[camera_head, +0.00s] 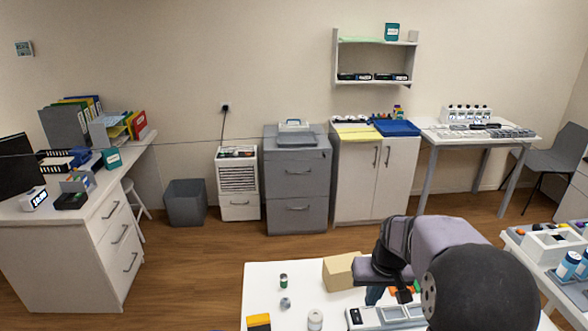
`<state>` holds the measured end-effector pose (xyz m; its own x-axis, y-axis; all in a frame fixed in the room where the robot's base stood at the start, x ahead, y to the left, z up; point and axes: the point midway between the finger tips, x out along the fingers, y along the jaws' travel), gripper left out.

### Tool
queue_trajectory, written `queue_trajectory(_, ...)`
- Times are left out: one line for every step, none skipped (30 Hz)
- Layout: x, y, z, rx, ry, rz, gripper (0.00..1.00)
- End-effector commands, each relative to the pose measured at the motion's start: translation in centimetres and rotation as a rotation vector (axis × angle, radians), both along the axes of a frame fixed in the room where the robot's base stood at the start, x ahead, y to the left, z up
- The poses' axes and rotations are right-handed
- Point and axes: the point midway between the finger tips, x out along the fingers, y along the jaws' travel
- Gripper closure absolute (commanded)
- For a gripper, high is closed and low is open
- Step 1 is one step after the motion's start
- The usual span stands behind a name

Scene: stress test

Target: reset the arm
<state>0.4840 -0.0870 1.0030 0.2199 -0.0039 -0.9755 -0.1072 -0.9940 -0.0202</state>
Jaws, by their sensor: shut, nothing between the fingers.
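My arm reaches in from the lower right of the head view, with a black rounded joint and grey-purple links bent over the white table (262,285). My gripper (376,295) points down at the end of the arm, small and partly hidden by my own links. It looks shut and holds nothing. It is just right of a tan box (340,272) and above a grey-white tray (392,316) at the table's front. I cannot tell whether it touches either.
On the table's left are a small can (283,281), a grey round piece (285,303), a white roll (315,320) and a yellow-black block (259,322). A side table with trays (560,280) stands at the right. The table's left rear is clear.

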Motion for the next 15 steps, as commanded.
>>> queue_trajectory(-1.9, 0.3, -1.5, 0.011, 0.049, -0.03, 1.0)
queue_trajectory(-3.0, 0.5, -2.3, 0.018, 0.076, -0.045, 1.0)
queue_trajectory(-4.7, 0.8, -3.3, 0.024, 0.115, -0.065, 1.0)
queue_trajectory(-6.1, 1.0, -4.0, 0.03, 0.144, -0.079, 1.0)
queue_trajectory(-7.7, 1.3, -4.6, 0.033, 0.174, -0.093, 1.0)
queue_trajectory(-9.9, 1.8, -5.2, 0.036, 0.21, -0.105, 1.0)
queue_trajectory(-11.4, 2.3, -5.5, 0.036, 0.232, -0.108, 1.0)
queue_trajectory(-12.9, 2.8, -5.7, 0.036, 0.253, -0.106, 1.0)
queue_trajectory(-14.9, 3.5, -5.9, 0.034, 0.277, -0.097, 1.0)
queue_trajectory(-16.2, 4.0, -6.0, 0.032, 0.292, -0.088, 1.0)
queue_trajectory(-17.5, 4.5, -6.0, 0.029, 0.304, -0.072, 1.0)
queue_trajectory(-19.1, 5.2, -6.0, 0.023, 0.315, -0.047, 1.0)
queue_trajectory(-20.1, 5.7, -5.9, 0.018, 0.318, -0.028, 1.0)
queue_trajectory(-20.9, 6.1, -5.7, 0.014, 0.319, -0.01, 1.0)
queue_trajectory(-21.5, 6.6, -5.5, 0.01, 0.313, 0.01, 1.0)
